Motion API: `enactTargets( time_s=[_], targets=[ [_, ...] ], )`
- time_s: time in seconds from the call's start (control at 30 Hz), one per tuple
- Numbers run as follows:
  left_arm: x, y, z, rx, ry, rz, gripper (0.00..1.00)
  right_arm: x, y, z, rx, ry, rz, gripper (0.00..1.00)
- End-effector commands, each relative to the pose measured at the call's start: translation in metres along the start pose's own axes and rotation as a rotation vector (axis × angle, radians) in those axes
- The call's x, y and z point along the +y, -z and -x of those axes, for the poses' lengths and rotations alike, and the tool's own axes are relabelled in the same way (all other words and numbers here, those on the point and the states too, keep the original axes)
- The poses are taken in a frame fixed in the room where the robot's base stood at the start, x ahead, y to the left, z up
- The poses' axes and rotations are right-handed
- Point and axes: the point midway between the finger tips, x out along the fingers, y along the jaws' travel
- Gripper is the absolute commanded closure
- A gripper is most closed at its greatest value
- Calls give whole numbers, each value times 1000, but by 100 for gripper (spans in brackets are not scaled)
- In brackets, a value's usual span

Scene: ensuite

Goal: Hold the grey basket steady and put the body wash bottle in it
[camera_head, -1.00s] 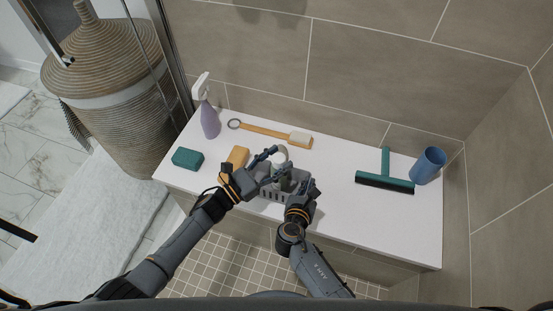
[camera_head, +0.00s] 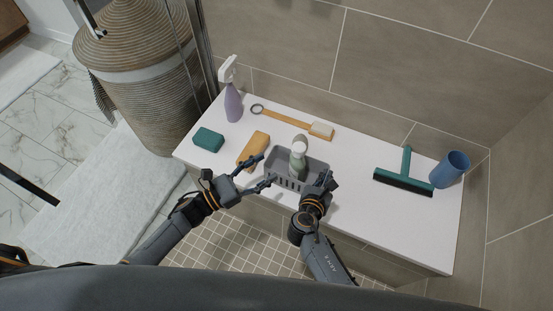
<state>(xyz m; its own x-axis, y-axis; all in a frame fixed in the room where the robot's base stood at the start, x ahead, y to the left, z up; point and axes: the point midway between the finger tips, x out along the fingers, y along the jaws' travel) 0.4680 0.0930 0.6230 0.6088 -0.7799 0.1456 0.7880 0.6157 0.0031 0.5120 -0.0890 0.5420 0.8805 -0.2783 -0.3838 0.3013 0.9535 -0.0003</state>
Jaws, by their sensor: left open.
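The grey basket (camera_head: 318,168) sits on the white bench, with slots in its front wall. The body wash bottle (camera_head: 298,158), greenish with a pale top, stands upright inside it. My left gripper (camera_head: 267,171) is open and empty, at the basket's front left, apart from the bottle. My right gripper (camera_head: 325,181) is at the basket's front right corner. Whether its fingers are closed on the basket wall is hard to see.
On the white bench (camera_head: 385,220) are a green block (camera_head: 208,140), an orange block (camera_head: 253,149), a purple spray bottle (camera_head: 233,104), a wooden brush (camera_head: 290,120), a squeegee (camera_head: 404,180) and a blue cup (camera_head: 450,170). A wicker hamper (camera_head: 145,80) stands left. The bench's front right is clear.

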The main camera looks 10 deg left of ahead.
Motion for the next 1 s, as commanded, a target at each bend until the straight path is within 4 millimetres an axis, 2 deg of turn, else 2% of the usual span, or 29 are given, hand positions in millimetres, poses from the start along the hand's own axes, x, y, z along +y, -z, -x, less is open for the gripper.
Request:
enactTargets(
  time_s=[0.1,0.37,0.53,0.87,1.0],
  targets=[
    [0,0,7,-1,1,0,43,0,-1,0,-2,0,0,100],
    [0,-1,9,-1,0,0,43,0,-1,0,-3,-1,0,100],
    [0,-1,9,-1,0,0,43,0,-1,0,-2,0,0,68],
    [0,0,9,-1,0,0,43,0,0,2,-1,-1,0,68],
    [0,0,9,-1,0,0,43,0,1,17,1,-1,-1,68]
  ],
)
